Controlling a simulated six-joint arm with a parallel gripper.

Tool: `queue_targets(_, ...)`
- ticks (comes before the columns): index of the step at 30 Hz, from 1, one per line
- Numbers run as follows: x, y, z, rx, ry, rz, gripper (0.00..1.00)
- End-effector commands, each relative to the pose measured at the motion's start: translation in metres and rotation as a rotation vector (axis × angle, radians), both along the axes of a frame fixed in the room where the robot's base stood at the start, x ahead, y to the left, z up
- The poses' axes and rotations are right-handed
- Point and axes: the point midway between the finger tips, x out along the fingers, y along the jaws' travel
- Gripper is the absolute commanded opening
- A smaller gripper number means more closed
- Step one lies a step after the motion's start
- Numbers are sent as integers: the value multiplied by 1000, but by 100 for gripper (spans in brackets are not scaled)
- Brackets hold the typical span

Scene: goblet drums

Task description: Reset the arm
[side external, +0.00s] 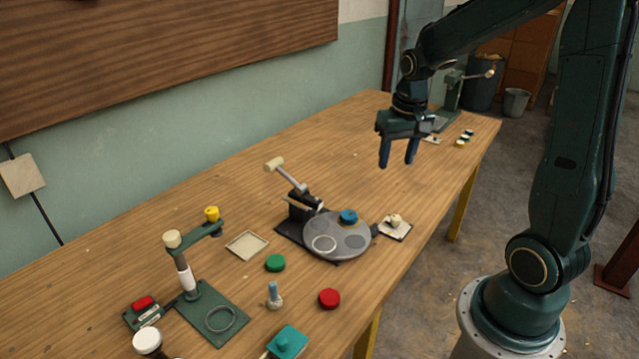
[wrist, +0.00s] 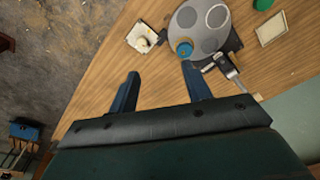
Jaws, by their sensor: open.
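My gripper (side external: 399,165) is open and empty, held in the air above the far half of the wooden table (side external: 330,135). Its two blue fingers point down and stand apart. In the wrist view my gripper (wrist: 160,88) also shows nothing between its fingers. The grey round turntable (side external: 338,245) with a blue knobbed piece (side external: 348,216) on it lies nearer the camera than the gripper. The turntable also shows at the top of the wrist view (wrist: 208,38).
A lever press (side external: 298,200) stands beside the turntable. A green stand (side external: 192,285), a green disc (side external: 275,263), a red disc (side external: 329,298) and a cream tray (side external: 247,245) occupy the near table. Another lever device (side external: 452,95) stands at the far end. The table's middle back is clear.

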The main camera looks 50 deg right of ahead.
Motion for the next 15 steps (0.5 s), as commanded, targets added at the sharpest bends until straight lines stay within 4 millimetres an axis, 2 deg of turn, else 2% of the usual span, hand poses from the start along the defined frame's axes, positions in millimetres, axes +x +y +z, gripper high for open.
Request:
queue_targets(1, -2, 11, 11, -10, -19, 30, 49)
queue_targets(6, -15, 42, 38, -36, -71, 122, 49)
queue_targets(15, -47, 92, 73, -75, -163, 282, 49)
